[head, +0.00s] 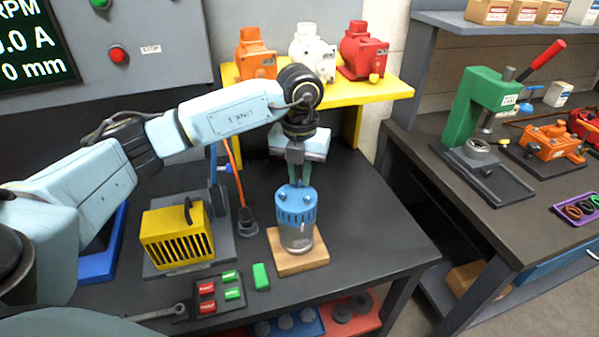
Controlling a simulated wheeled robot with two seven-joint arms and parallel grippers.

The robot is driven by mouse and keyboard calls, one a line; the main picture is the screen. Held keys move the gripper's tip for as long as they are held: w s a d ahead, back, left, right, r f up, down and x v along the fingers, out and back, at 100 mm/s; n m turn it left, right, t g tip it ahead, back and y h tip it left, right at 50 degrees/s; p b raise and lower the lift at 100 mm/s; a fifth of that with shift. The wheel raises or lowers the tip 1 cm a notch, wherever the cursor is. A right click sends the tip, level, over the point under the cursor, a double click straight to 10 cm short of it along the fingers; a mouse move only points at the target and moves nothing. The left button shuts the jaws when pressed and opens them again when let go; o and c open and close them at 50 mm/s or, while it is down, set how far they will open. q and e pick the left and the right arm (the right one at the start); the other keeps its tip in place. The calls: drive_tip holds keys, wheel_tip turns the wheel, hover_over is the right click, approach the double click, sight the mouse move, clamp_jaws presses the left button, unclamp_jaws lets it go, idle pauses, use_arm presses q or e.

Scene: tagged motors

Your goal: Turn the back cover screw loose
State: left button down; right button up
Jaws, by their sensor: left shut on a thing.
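A motor with a grey metal body (297,238) stands upright on a wooden block (290,264) on the dark bench. Its blue back cover (296,208) faces up and has small knobs or screw heads on top. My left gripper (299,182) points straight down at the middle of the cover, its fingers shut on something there. I take this to be the back cover screw, but the fingers hide it. My right gripper is not in view.
A yellow slotted housing (178,238) stands left of the motor. In front lie a tray of red and green tags (218,292), a loose green tag (261,277) and a wrench (155,313). Several motors stand on the yellow shelf (375,90) behind. Bench right of the motor is clear.

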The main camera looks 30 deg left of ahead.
sight(299, 180)
use_arm(q)
drive_tip(key=shift+s+f, duration=0.15)
drive_tip(key=shift+f, duration=0.15)
drive_tip(key=c, duration=1.4)
unclamp_jaws()
drive_tip(key=shift+r, duration=0.15)
wheel_tip(299, 180, up, 13)
drive_tip(key=shift+r, duration=0.2)
